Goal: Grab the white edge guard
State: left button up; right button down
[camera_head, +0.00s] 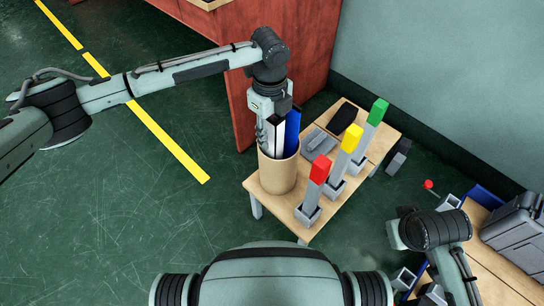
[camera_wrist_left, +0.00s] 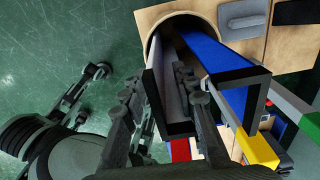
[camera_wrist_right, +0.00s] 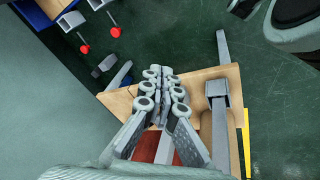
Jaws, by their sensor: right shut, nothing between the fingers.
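The white edge guard (camera_head: 279,137) stands upright in a round tan container (camera_head: 278,175), beside a blue edge guard (camera_head: 293,132). In the left wrist view the white edge guard (camera_wrist_left: 167,80) is a channel with a dark U-shaped end. My left gripper (camera_head: 268,138) is at the container's mouth. In its wrist view its fingers (camera_wrist_left: 160,95) are apart, one outside the white guard's wall and one inside the channel; firm contact on both sides does not show. My right gripper (camera_wrist_right: 162,80) is shut and empty, away from the guards.
The container stands on a small wooden table (camera_head: 250,183). Posts with red (camera_head: 320,169), yellow (camera_head: 352,138) and green (camera_head: 378,112) tops stand to its right. A red cabinet (camera_head: 310,50) is behind. A grey case (camera_head: 517,232) lies at far right.

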aim_at(272, 153)
pick_arm(q)
notch_tip(272, 153, down, 2)
jog(key=shift+f, duration=0.1)
grip_shut()
dwell(0.5)
